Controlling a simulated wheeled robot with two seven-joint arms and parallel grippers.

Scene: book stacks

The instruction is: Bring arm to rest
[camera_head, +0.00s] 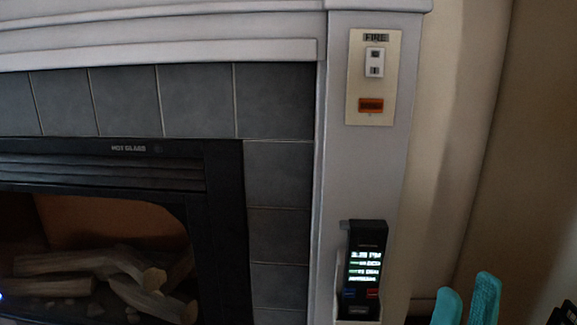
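My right gripper (467,285) shows at the bottom right of the head view, only by its two teal fingertips. The fingers point up and stand apart with a narrow gap. No object shows between the tips; the lower part of the gripper is cut off by the frame's bottom edge. My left gripper is not in view.
A fireplace with logs (130,275) behind a black frame (225,230) fills the left. Grey tiles (200,98) surround it under a white mantel (180,35). The white pillar holds a switch plate (374,77) and a black display device (364,270). A beige wall (530,170) is at right.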

